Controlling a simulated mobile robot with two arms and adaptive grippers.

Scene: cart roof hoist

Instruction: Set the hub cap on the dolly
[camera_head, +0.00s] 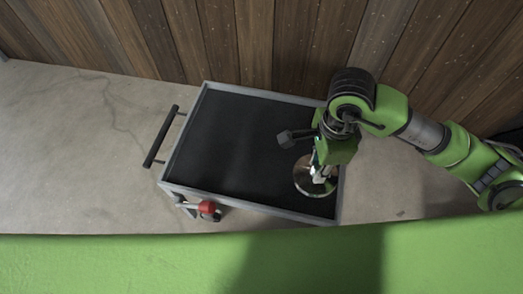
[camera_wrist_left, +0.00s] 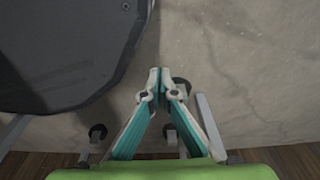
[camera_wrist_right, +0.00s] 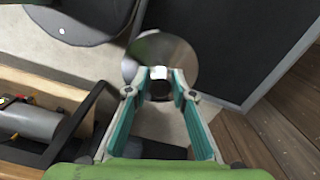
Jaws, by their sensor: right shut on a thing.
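The dolly has a black deck and a grey rim (camera_head: 250,91); it stands on the floor in the head view. The hub cap (camera_head: 303,178) is a round, shiny metal disc over the dolly's right end. It also shows in the right wrist view (camera_wrist_right: 180,52). My right gripper (camera_head: 318,176) is shut on the hub cap's central knob, with the fingertips (camera_wrist_right: 159,84) on either side of it. I cannot tell whether the disc touches the deck. My left gripper (camera_wrist_left: 163,78) is shut and empty, its tips together; it is outside the head view.
A black push handle (camera_head: 161,136) is at the dolly's left end, and a red knob (camera_head: 207,207) at its near side. A wooden wall (camera_head: 230,40) stands behind. A wide green surface (camera_head: 130,265) crosses the near side. The deck's left and middle are bare.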

